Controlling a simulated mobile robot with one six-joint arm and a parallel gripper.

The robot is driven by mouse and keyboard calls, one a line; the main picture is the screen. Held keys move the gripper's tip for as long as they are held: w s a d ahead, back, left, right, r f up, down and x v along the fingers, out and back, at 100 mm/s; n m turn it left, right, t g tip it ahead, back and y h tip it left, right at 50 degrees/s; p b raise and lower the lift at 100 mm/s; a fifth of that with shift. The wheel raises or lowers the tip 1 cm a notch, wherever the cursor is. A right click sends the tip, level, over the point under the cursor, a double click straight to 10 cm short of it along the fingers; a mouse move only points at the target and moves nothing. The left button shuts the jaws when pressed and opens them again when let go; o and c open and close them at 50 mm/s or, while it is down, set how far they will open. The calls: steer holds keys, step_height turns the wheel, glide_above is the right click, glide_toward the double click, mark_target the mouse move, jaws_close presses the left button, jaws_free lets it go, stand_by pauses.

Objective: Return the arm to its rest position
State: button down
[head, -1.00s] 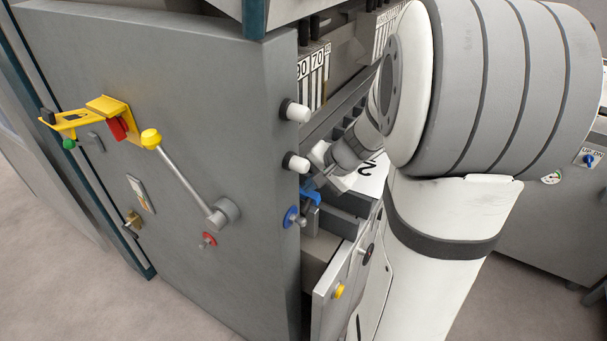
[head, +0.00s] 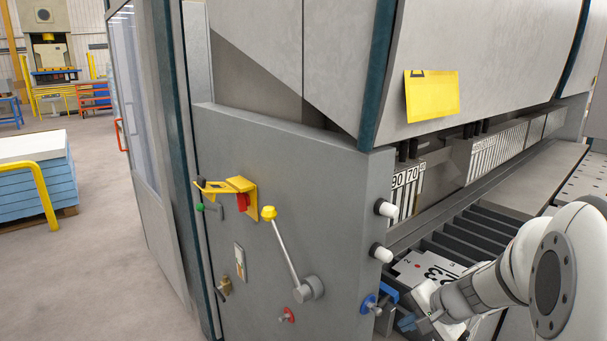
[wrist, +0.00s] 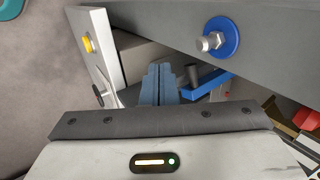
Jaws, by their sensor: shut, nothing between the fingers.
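My gripper (head: 407,321) is at the lower right of the head view, low in front of the machine's open front beside the blue part. In the wrist view its two blue-grey fingers (wrist: 158,84) stand close together in the middle, shut with nothing between them. My arm comes in from the right edge of the head view, bent low. The blue bracket (head: 388,291) is just behind the fingers, and it also shows right of them in the wrist view (wrist: 207,84). I cannot tell whether the fingers touch anything.
A pale panel with a yellow button (wrist: 88,45) is left of the fingers. Open floor (head: 100,270) lies left.

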steer(key=s+a+r+n+g+h, duration=0.1)
steer(key=s+a+r+n+h, duration=0.1)
steer(key=s+n, duration=0.3)
steer(key=s+a+r+n+g+h, duration=0.1)
steer(key=s+a+n, duration=0.4)
steer(key=s, duration=0.7)
step_height(320, 180, up, 3)
steer(key=shift+s+a+f+h, duration=0.1)
steer(key=shift+s+a+h, duration=0.2)
steer(key=shift+h, duration=0.3)
